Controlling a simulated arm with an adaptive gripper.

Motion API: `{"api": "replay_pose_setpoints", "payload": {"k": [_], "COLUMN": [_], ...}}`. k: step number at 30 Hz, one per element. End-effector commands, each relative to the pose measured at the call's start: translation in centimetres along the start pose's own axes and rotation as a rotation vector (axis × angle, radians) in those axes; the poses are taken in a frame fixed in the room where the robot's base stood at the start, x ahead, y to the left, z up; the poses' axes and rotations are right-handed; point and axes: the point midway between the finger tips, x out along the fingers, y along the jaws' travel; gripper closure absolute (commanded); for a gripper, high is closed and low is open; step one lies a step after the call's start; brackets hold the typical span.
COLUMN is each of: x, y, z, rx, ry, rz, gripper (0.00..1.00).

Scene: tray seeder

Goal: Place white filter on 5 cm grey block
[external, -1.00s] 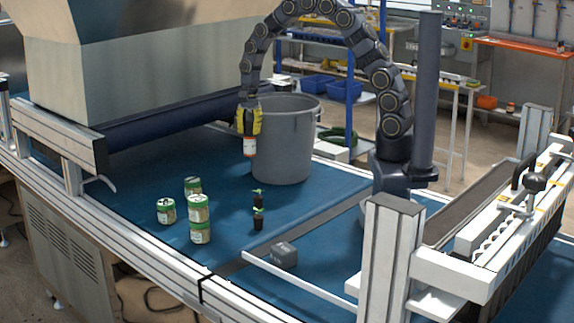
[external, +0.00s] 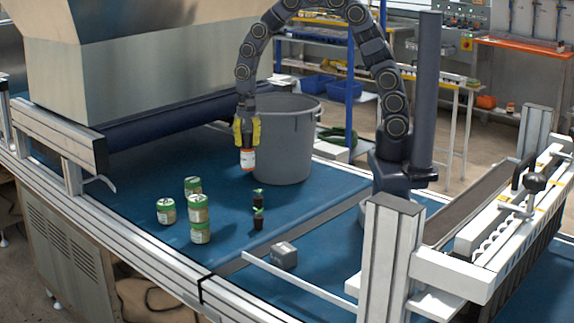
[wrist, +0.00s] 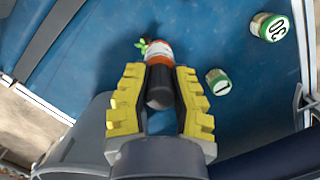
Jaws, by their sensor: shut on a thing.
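My gripper (external: 247,133), with yellow fingers, is shut on the white filter (external: 248,160), a small white cylinder with orange at its end. It holds the filter upright above the blue belt, just left of the grey bin. In the wrist view the filter (wrist: 158,50) sits between the yellow fingers (wrist: 159,75), with its dark end towards the camera. The grey block (external: 284,255) lies on the belt at front right, beside a white rail, well apart from the gripper. Its top looks bare. I do not make out the block in the wrist view.
A large grey bin (external: 284,140) stands close right of the gripper. Small dark pots with green seedlings (external: 258,212) stand stacked between the jars and the block. A white rail (external: 300,283) runs before the block.

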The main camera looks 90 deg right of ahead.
Motion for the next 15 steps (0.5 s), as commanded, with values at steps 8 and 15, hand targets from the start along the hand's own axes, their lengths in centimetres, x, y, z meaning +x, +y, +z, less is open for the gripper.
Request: {"api": "replay_pose_setpoints", "payload": {"k": [8, 15], "x": [1.9, 3.3], "y": [0.9, 4.6], "z": [13.3, 21.9], "rx": [-0.35, -0.607], "ry": [-0.001, -0.001], "rz": [0.053, 0.091], "gripper": [1.0, 1.0]}}
